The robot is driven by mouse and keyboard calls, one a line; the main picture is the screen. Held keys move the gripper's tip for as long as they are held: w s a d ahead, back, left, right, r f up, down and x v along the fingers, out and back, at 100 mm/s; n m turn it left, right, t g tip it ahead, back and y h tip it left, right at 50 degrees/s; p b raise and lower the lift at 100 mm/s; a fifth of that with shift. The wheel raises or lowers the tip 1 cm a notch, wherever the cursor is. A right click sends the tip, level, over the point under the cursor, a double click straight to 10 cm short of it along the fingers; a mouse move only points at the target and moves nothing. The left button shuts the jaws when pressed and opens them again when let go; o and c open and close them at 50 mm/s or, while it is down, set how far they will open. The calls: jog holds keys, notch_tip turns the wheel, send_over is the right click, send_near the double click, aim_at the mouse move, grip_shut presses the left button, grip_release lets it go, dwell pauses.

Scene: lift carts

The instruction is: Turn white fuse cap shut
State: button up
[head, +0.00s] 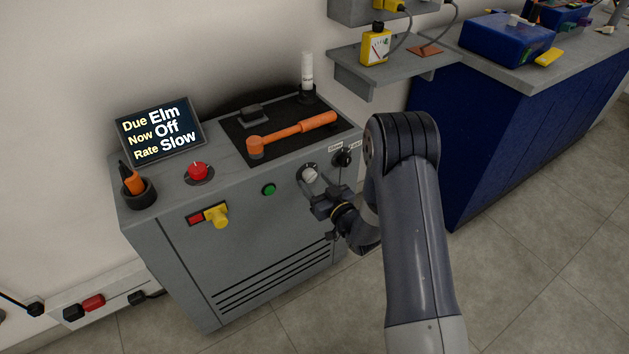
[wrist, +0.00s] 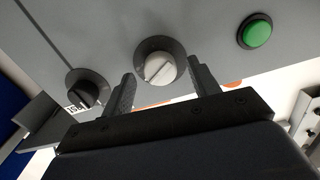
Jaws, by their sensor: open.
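The white fuse cap (head: 309,174) sits in a dark round collar on the front panel of the grey cabinet (head: 255,220). In the wrist view the white fuse cap (wrist: 159,69) shows a slot running at a slant across its face. My gripper (head: 318,187) is in front of the cap. In the wrist view my gripper (wrist: 163,85) is open, with one finger to each side of the cap and a gap on both sides. I cannot tell how deep the fingertips reach beside the cap.
A black knob (wrist: 87,90) sits beside the cap, also seen in the head view (head: 344,157). A green button (wrist: 257,31) is on the other side. A yellow key-like handle (head: 216,214) sticks out of the panel. An orange hammer (head: 291,134) lies on top.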

jog(key=shift+w+a, duration=0.3)
jog(key=shift+w, duration=0.15)
jog(key=c, duration=1)
